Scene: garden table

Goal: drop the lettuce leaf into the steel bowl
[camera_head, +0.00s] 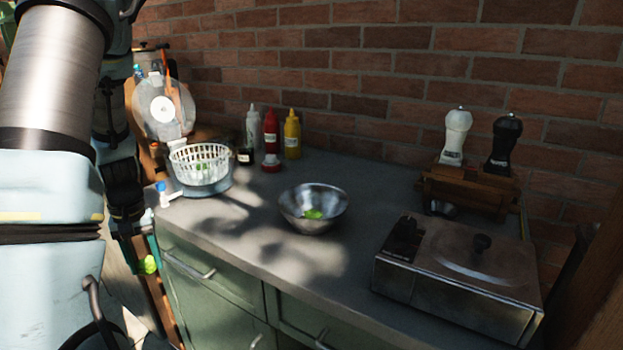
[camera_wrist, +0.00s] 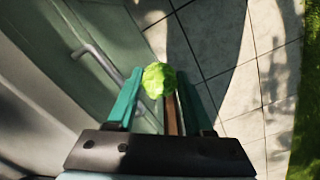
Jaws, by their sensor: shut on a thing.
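My gripper (camera_head: 146,246) is beside the left end of the counter, low, at the height of the cabinet fronts. It is shut on a bright green lettuce leaf (camera_head: 149,265). In the wrist view, the leaf (camera_wrist: 158,80) sits between the teal fingertips of my gripper (camera_wrist: 160,74), with floor beyond it. The steel bowl (camera_head: 327,221) stands upright on the counter, to the right of my gripper and apart from it. A piece of green leaf (camera_head: 313,214) lies inside the bowl.
A white basket (camera_head: 199,151) with some green inside stands at the counter's left. Red (camera_head: 271,131) and yellow (camera_head: 292,135) bottles stand behind. A metal lidded appliance (camera_head: 465,270) is on the right. Cabinet handles (camera_head: 187,266) jut from the front. Counter around the bowl is clear.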

